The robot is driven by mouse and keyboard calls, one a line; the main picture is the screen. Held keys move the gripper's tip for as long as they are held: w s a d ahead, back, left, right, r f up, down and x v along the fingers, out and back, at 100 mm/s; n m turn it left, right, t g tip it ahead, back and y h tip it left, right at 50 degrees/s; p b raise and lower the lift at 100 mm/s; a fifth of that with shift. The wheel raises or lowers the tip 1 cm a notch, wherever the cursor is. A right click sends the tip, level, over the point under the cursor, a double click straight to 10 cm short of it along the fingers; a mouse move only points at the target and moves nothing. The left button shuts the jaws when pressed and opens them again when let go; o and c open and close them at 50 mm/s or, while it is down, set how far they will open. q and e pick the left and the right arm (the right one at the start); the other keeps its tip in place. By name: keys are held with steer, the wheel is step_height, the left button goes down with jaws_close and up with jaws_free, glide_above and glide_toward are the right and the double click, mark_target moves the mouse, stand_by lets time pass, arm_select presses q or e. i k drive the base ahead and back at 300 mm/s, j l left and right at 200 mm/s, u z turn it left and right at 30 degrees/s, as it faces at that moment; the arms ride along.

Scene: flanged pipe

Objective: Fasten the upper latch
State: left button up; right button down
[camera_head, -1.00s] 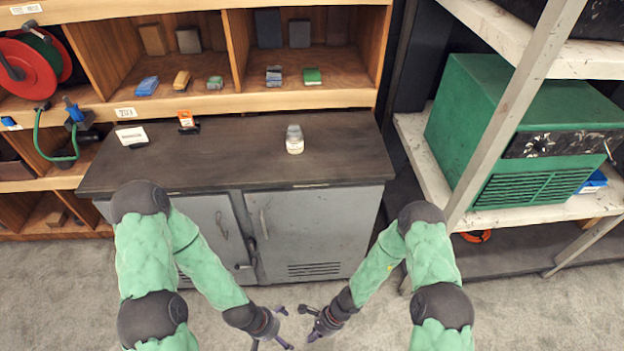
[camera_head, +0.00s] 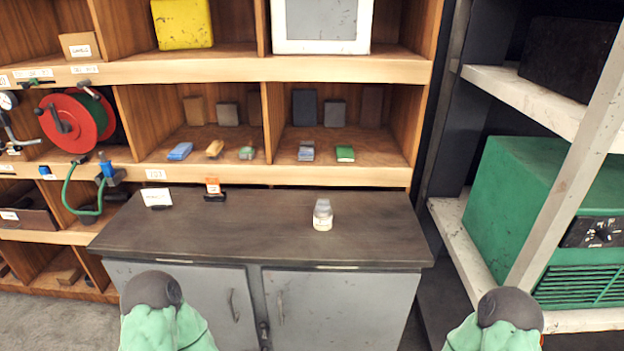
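A grey two-door metal cabinet (camera_head: 340,306) with a dark top stands in front of me. Its left door has a slim handle (camera_head: 234,306) and its right door has another handle (camera_head: 280,308). A small dark fitting (camera_head: 263,334) sits at the seam between the doors, near the bottom edge of the picture. I cannot tell whether any of these is the upper latch. No flanged pipe shows. Both my grippers are below the picture; only green and dark parts of my arms show at the bottom.
A small bottle (camera_head: 323,215), an orange-and-white box (camera_head: 213,188) and a white card (camera_head: 157,197) stand on the dark top. Wooden shelves (camera_head: 290,174) rise behind. A metal rack with a green machine (camera_head: 535,200) stands at the right.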

mark_target(263, 325)
steer(key=i+j, duration=0.15)
steer(key=j, duration=0.25)
steer(key=i+j, duration=0.1)
steer(key=j, duration=0.3)
steer(key=i+j, duration=0.15)
steer(key=j, duration=0.25)
steer(key=u, duration=0.05)
